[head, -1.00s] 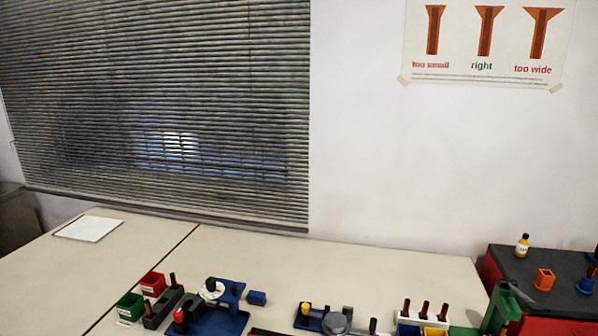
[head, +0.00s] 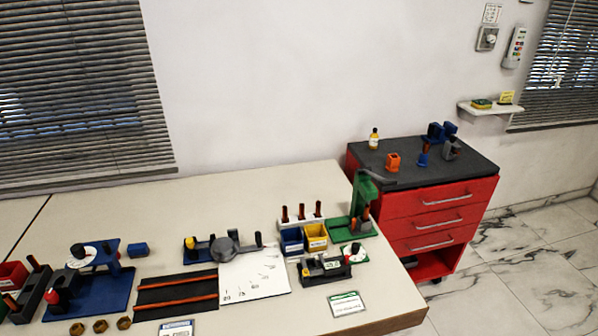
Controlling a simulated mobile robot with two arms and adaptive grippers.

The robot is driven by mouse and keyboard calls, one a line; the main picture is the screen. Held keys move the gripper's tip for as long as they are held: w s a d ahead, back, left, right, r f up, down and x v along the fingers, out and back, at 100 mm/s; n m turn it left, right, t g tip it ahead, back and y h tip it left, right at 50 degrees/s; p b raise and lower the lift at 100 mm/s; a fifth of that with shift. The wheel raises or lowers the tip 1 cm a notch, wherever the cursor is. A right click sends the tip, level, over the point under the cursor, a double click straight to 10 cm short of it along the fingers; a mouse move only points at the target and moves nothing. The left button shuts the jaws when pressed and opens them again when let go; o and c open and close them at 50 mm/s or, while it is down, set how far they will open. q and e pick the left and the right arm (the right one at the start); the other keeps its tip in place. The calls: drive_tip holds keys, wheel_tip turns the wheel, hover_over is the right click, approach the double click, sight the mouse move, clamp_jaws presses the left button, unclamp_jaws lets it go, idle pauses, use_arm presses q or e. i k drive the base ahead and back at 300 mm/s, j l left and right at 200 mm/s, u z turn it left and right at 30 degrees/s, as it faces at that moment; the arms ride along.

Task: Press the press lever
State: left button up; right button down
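A green press-like stand (head: 363,194) is at the right end of the table, near the edge. A thin grey lever (head: 379,177) sticks out to the right from its top, in front of the red cabinet's dark top. Its base (head: 342,229) is a flat green plate. A small grey and orange part is beside the column, too small to make out. Neither of my grippers is in view.
Blue and yellow bins (head: 316,237), a white rack (head: 299,221), and a black holder (head: 325,270) are near the stand. A white sheet (head: 254,273) and blue fixtures (head: 98,292) lie farther left. A red drawer cabinet (head: 430,210) stands beyond the right edge.

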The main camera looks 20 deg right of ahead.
sight(383, 182)
drive_tip(key=z, duration=1.25)
